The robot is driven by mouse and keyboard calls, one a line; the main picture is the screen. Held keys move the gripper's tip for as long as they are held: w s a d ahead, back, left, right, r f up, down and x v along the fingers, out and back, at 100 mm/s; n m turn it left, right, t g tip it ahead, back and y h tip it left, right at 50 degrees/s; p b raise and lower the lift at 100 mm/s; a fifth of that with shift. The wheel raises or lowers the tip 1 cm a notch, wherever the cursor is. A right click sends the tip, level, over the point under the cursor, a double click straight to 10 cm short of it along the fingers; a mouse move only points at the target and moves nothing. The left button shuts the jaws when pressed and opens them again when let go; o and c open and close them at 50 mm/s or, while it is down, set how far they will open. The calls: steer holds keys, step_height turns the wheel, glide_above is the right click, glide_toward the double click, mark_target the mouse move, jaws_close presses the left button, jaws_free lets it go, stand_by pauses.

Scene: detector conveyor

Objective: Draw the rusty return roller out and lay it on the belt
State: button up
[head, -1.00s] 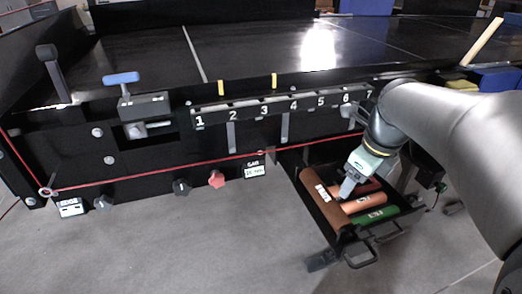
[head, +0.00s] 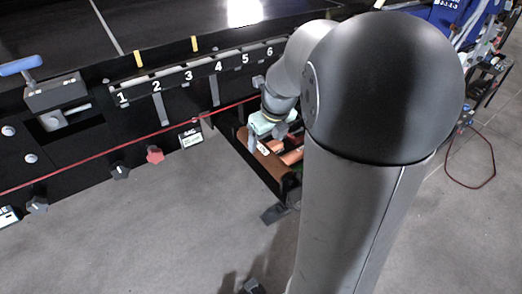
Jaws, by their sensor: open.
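A rust-brown roller (head: 268,163), likely the rusty return roller, lies in the open black drawer (head: 266,177) below the conveyor's side. An orange roller (head: 292,157) lies to its right. My gripper (head: 262,141) is open over the drawer, its fingers pointing down close to the brown roller. I cannot tell whether they touch it. My arm hides the right side of the drawer and whatever lies there. The black belt (head: 170,25) runs along the top of the picture and is bare where it shows.
A numbered rail (head: 200,72) and a red pull cord (head: 130,145) run along the conveyor side above the drawer. A blue-handled box (head: 55,92) and a red knob (head: 155,155) are at left. The grey floor in front is open. Blue equipment (head: 450,15) stands at upper right.

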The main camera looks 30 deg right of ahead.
mark_target(264, 148)
steer(key=shift+x, duration=2.7)
steer(key=shift+d+r, duration=0.1)
steer(key=shift+d, duration=0.05)
steer(key=c, duration=1.5)
